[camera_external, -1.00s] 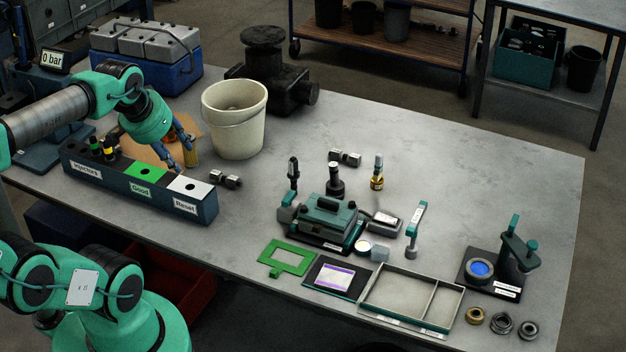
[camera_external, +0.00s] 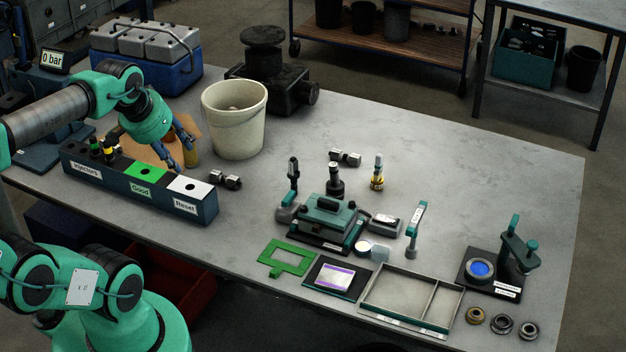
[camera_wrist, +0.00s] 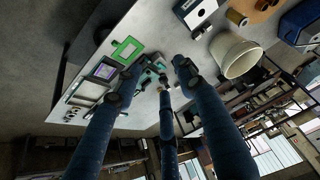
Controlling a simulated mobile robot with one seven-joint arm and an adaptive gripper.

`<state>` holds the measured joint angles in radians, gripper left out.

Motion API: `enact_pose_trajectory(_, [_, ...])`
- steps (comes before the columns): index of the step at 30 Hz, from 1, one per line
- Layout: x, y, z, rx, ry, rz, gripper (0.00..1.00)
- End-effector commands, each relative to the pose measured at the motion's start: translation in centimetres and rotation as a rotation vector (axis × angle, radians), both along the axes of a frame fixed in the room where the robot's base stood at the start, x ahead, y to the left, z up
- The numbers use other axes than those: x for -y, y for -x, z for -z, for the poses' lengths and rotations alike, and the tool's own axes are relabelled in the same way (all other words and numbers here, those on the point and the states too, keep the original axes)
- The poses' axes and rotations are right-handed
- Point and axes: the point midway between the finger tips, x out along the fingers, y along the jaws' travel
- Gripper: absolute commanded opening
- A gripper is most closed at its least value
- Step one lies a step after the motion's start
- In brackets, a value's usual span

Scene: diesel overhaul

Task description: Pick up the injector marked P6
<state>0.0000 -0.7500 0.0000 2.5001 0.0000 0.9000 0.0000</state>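Two dark injectors with coloured bands, one at the left (camera_external: 95,145) and one beside it (camera_external: 110,151), stand in the "Injectors" section of the blue rack (camera_external: 128,187). Another injector (camera_external: 377,172), with a yellow-gold lower part, stands upright on the bench right of centre. No P6 marking is legible on any of them. My gripper (camera_external: 178,158) is above and behind the rack, right of the two injectors. In the wrist view its blue fingers (camera_wrist: 158,78) are spread, with nothing held between them.
The rack also has a green "Good" section (camera_external: 147,172) and a white "Reset" section (camera_external: 189,187). A cream bucket (camera_external: 234,125) and a yellow-brown cylinder (camera_external: 192,152) stand close to my gripper. A teal fixture (camera_external: 326,217) and trays occupy the bench front; the bench's right rear is clear.

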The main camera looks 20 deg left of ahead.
Motion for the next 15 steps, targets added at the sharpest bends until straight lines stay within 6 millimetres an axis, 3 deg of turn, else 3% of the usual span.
enact_pose_trajectory(15, [0.0, 0.0, 0.0, 0.0, 0.0, 0.0, 0.39])
